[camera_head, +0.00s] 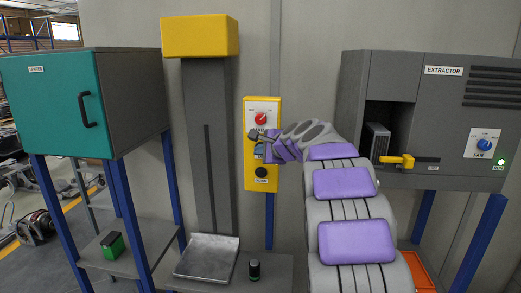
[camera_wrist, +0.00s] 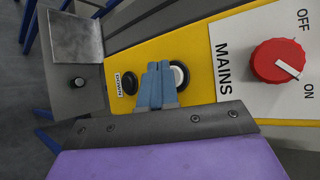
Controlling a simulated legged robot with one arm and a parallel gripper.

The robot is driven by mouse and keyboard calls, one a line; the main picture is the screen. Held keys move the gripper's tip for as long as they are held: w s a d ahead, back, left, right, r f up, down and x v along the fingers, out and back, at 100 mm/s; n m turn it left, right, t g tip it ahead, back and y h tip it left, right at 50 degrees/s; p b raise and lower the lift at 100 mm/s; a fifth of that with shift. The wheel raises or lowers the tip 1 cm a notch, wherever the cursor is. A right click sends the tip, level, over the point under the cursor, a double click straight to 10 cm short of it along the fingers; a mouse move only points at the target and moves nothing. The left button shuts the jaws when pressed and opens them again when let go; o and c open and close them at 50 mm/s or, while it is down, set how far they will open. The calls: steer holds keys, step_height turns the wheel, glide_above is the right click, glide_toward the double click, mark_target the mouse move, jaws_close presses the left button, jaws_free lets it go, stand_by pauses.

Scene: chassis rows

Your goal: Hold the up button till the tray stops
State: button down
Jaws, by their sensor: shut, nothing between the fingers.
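The yellow control panel (camera_head: 249,180) hangs on the wall beside a grey lift column. My gripper (camera_head: 260,146) is in front of its middle, fingers shut and empty. In the wrist view, the shut blue-grey fingertips (camera_wrist: 160,68) overlap the edge of a white-ringed button (camera_wrist: 181,76), presumably the up button; its label is hidden. I cannot tell whether they touch it. The black button labelled DOWN (camera_wrist: 129,83) is on the other side of the fingers; it also shows low on the panel (camera_head: 261,172). The metal tray (camera_head: 208,258) is low at the column's foot, tilted in view.
The red MAINS knob (camera_wrist: 277,61) points towards ON. A small dark cylinder (camera_head: 254,269) stands right of the tray. A teal-doored cabinet (camera_head: 50,105) is at left, with a green-and-black block (camera_head: 112,245) on the shelf below. The extractor unit (camera_head: 450,120) is at right.

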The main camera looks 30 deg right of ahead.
steer(key=shift+w, duration=0.15)
steer(key=shift+d, duration=0.5)
steer(key=shift+a, duration=0.15)
stand_by(1.1)
steer(key=shift+a, duration=0.1)
stand_by(4.8)
steer(key=shift+s+a, duration=0.45)
steer(key=shift+s, duration=0.1)
steer(key=shift+s+a+b, duration=0.35)
steer(key=shift+s+a, duration=0.4)
steer(key=shift+s, duration=0.3)
steer(key=shift+s+a+b, duration=0.3)
steer(key=shift+s+a, duration=0.4)
steer(key=shift+s, duration=0.35)
